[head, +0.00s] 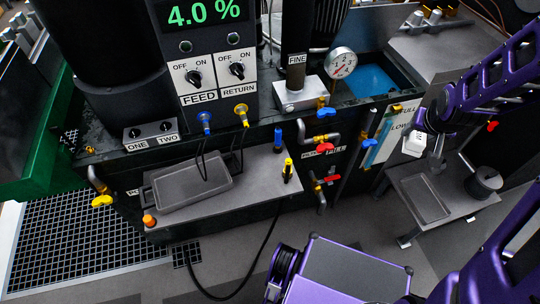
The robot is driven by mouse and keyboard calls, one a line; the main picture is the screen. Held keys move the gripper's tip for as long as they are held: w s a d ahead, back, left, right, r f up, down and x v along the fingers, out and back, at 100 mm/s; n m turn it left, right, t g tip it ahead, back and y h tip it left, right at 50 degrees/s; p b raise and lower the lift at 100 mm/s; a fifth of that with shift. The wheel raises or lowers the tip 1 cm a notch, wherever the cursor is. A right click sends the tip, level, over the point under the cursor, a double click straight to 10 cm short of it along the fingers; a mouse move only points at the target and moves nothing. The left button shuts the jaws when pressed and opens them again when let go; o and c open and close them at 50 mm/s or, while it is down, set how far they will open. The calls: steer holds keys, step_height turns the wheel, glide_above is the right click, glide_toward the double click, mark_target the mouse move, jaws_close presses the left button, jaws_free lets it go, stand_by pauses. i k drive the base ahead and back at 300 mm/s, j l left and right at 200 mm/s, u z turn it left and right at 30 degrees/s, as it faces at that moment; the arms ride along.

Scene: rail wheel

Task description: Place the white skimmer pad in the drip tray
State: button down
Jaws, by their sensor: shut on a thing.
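My gripper (425,147) hangs at the end of the purple arm at the right. It is shut on a small white block-like piece, the white skimmer pad (413,145), held in the air in front of the machine's right end. The fingertips are small and partly hidden. A shallow grey rectangular tray (425,196) lies on the low side table, below the gripper in the picture. A larger dark grey tray (192,182) sits on the machine's front shelf at the left. No label shows which one is the drip tray.
A dark round pot (483,183) stands on the side table (462,205), right of the small tray. Red-handled and blue-handled valves (327,140) stick out left of the gripper. A blue basin (372,80) lies behind. Cables (240,155) hang over the front shelf.

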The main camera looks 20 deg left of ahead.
mark_target(202, 181)
steer(key=k+j+z, duration=0.25)
steer(key=j, duration=0.35)
steer(key=k+j+z, duration=0.2)
steer(key=j, duration=0.4)
steer(key=k+j+z, duration=0.25)
steer(key=j, duration=0.25)
steer(key=k+j+z, duration=0.25)
steer(key=k+j, duration=0.15)
steer(key=j, duration=0.1)
